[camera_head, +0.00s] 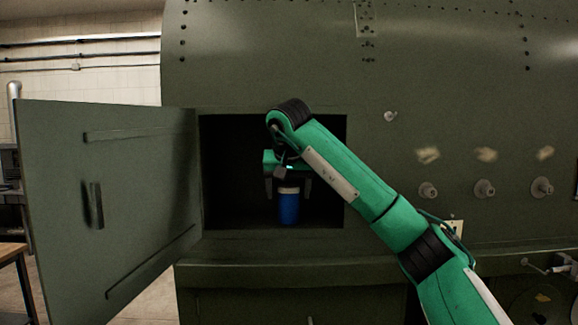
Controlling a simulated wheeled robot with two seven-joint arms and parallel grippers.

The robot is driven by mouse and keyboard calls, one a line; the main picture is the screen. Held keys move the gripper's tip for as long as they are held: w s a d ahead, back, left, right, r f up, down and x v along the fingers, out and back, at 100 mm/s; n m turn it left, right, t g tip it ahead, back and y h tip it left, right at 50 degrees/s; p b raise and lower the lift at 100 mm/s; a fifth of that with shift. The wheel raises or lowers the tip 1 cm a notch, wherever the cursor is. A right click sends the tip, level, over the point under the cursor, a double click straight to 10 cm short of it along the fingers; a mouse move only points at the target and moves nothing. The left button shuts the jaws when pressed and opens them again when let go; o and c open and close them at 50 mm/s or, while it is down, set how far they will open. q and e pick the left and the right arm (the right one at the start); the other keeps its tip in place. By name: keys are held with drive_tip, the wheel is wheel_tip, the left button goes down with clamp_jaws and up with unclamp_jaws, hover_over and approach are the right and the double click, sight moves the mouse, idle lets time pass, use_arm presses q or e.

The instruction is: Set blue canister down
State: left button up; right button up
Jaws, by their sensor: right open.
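The blue canister (288,207), with a pale top, stands upright inside the dark open compartment (225,150) of the green fuselage. It appears to rest on the compartment floor near the front opening. My right gripper (288,187) reaches in from the right and is above the canister, around its top, with its fingers spread. The dark interior makes any contact between fingers and canister hard to tell. My left gripper is not in view.
The compartment's green door (110,210) is swung wide open to the left. Several round knobs (484,189) stick out of the fuselage panel at the right. A ledge (270,275) runs below the opening.

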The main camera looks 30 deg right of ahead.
drive_tip(key=b+v, duration=0.1)
drive_tip(key=v, duration=0.9)
drive_tip(key=shift+s, duration=0.15)
idle(0.5)
